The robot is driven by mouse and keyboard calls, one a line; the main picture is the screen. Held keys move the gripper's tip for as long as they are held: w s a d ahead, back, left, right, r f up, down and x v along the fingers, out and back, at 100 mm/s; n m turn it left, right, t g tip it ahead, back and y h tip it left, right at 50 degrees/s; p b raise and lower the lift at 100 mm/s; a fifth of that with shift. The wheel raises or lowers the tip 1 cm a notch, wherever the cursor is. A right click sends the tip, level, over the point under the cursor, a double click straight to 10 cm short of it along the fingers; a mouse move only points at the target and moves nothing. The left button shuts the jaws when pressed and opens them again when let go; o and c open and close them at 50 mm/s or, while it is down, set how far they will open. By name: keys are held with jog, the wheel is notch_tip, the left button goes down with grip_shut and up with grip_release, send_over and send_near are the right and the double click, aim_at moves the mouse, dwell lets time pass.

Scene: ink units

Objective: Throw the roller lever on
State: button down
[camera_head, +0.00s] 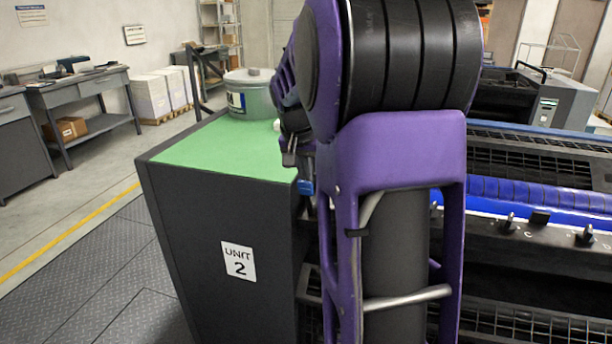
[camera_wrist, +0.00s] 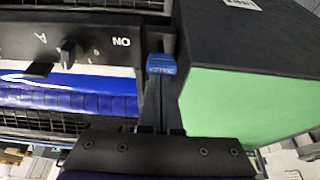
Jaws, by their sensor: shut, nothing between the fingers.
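The roller lever shows as a small blue handle (camera_wrist: 161,65) with lettering too small to read, in the gap between the dark panel and the green-topped cabinet. In the head view the blue handle (camera_head: 305,187) shows beside the cabinet's right edge, partly hidden by my arm. The dark panel (camera_wrist: 90,22) beside it carries the upside-down word ON. My gripper (camera_wrist: 159,82) is shut and empty, its fingers reaching toward the blue handle. I cannot tell whether they touch it. In the head view my gripper (camera_head: 291,158) is mostly hidden behind my purple arm.
The dark cabinet (camera_head: 205,235) marked UNIT 2 has a green top (camera_head: 215,150) bearing a grey tub (camera_head: 262,100). A small black knob (camera_wrist: 67,48) sits on the panel near a blue roller (camera_wrist: 80,98). More knobs (camera_head: 508,222) line the machine at right. Floor at left is clear.

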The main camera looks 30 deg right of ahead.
jog(key=shift+s+a+f, duration=0.2)
jog(key=shift+a+f, duration=0.2)
jog(key=shift+a, duration=0.05)
jog(key=shift+r, duration=0.2)
jog(key=d+p+v, duration=0.1)
jog(key=p+v, duration=0.2)
jog(key=v, duration=1.4)
jog(key=shift+r, duration=0.4)
jog(key=shift+w+a, duration=0.15)
jog(key=shift+w, duration=0.05)
